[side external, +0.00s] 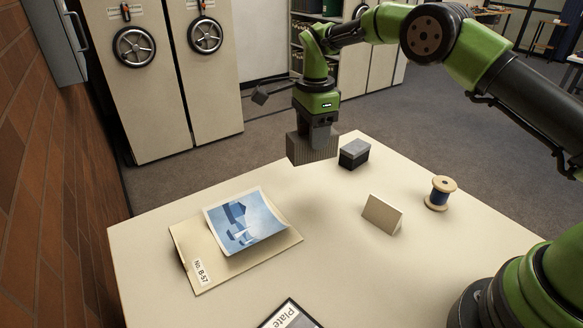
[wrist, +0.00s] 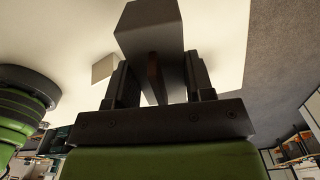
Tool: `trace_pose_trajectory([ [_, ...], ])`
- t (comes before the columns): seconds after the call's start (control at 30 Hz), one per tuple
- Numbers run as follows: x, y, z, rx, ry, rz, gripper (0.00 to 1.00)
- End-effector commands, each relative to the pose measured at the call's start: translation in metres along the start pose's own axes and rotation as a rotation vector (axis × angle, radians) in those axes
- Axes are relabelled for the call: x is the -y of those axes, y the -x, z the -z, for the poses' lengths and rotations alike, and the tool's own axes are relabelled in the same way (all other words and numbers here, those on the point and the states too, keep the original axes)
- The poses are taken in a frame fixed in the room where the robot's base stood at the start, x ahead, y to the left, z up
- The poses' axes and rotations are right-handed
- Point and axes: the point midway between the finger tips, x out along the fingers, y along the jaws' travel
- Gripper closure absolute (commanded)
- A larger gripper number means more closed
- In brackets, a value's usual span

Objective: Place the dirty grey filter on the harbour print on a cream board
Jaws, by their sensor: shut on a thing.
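The dirty grey filter (side external: 311,148) is a ribbed grey block hanging under my gripper (side external: 318,128) in the side view, above the far edge of the table. In the wrist view my gripper (wrist: 160,88) has a finger on each side of the grey block (wrist: 150,30), shut on it. The harbour print (side external: 245,221), blue with pale boats, lies on the cream board (side external: 215,270) at the table's left, its edges slightly lifted. The board has a label reading "No. B-57". The filter is well apart from the print, up and to its right.
A dark box with a grey top (side external: 354,153) stands close right of the filter. A dark-framed "Plate" sign (side external: 290,316) lies at the front. The table between print and card is clear.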

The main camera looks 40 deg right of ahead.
Motion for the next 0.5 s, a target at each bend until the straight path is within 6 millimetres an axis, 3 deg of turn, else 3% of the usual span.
trace_pose_trajectory([
  [0.17,-0.003,0.008,-0.007,0.001,0.074,0.0,0.75],
  [0.27,-0.009,0.009,-0.02,0.001,0.24,-0.001,0.75],
  [0.5,-0.037,0.011,-0.071,0.001,0.923,0.0,0.75],
])
